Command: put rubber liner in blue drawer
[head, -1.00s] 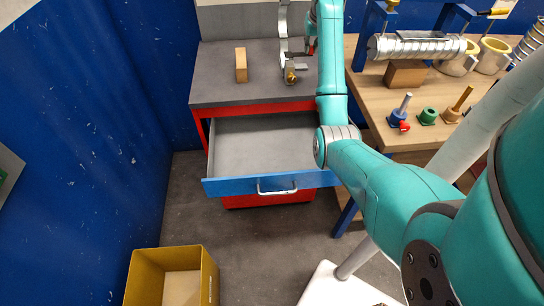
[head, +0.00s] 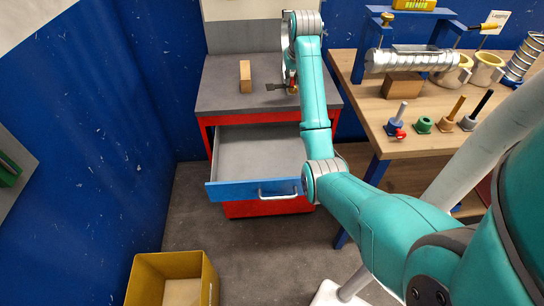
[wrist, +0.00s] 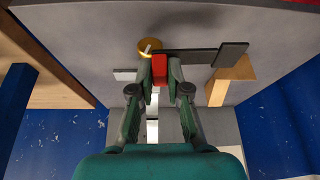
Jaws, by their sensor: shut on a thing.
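The blue drawer (head: 262,150) is pulled open under the grey cabinet top, and the part I see inside is empty. My gripper (wrist: 160,70) is shut on a small red piece (wrist: 160,69), above or at the cabinet top. A dark flat strip (wrist: 195,55) reaches sideways from the red piece, with a wider end; it also shows left of my gripper in the head view (head: 277,86). The strip seems joined to the red piece. I cannot tell for sure which part is the rubber liner. My arm hides most of the gripper in the head view.
A wooden block (head: 245,76) stands on the cabinet top (head: 220,90). A brass-coloured round thing (wrist: 150,47) is close to my fingertips. The workbench (head: 365,95) at right holds a spiral duct (head: 410,61), rings and pegs. A yellow bin (head: 150,270) stands on the floor.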

